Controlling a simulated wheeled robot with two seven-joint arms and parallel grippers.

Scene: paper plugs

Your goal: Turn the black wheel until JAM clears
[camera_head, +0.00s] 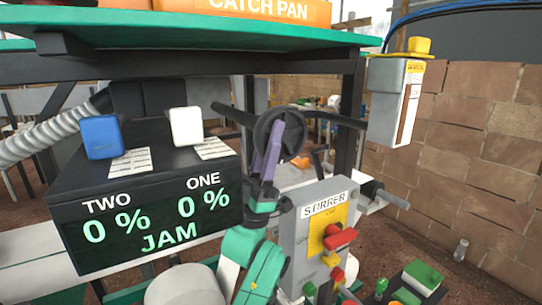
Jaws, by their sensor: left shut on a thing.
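The black wheel (291,134) sits on a dark bar in the middle of the head view, under the green shelf. My left gripper (274,138), with purple fingers, reaches up from below and is shut on the wheel, at the left part of its rim. The fingers hide part of the wheel. The dark display box (155,245) at the left reads TWO 0 % and ONE 0 %, with JAM lit in green below. My right gripper is not in the picture.
A grey STIRRER box (308,245) with red knobs stands just right of my left arm. A blue block (101,137) and a white block (186,127) sit on the display box. The orange CATCH PAN (265,10) is overhead. A brick wall (485,150) closes the right.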

